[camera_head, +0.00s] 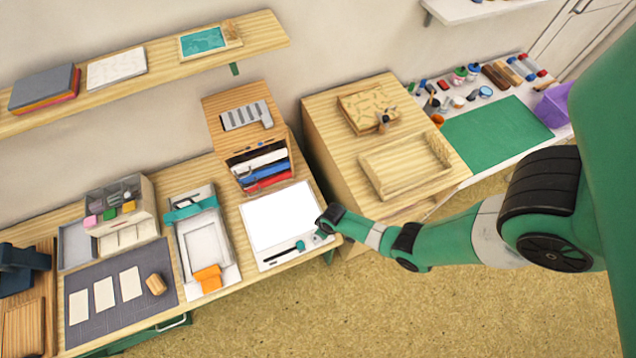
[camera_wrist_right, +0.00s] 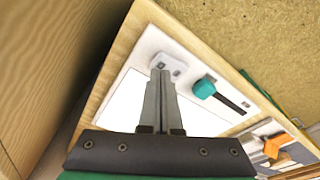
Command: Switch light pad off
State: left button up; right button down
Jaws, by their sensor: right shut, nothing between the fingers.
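The light pad (camera_head: 278,217) lies on the wooden bench, its panel bright white. Its front edge has a dark slot with a teal slider knob (camera_head: 300,245). In the right wrist view the teal slider knob (camera_wrist_right: 204,89) sits at one end of the slot, and a small grey switch (camera_wrist_right: 172,66) is set in the white frame beside it. My right gripper (camera_head: 322,233) is over the pad's front right corner. In the wrist view its fingers (camera_wrist_right: 160,73) are shut and empty, with tips at or just above the switch; contact cannot be told. My left gripper is out of view.
A wooden organiser (camera_head: 262,160) with coloured folders stands behind the pad. A white tray (camera_head: 205,245) with an orange block (camera_head: 208,278) lies to its left. A wooden cabinet (camera_head: 330,150) rises to the right. The floor in front is clear.

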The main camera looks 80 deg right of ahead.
jog(key=shift+f+b, duration=0.9)
jog(key=shift+f, duration=0.05)
dwell(0.6)
jog(key=shift+r, duration=0.1)
notch_tip(320, 180, up, 7)
jog(key=p, duration=0.7)
dwell(0.3)
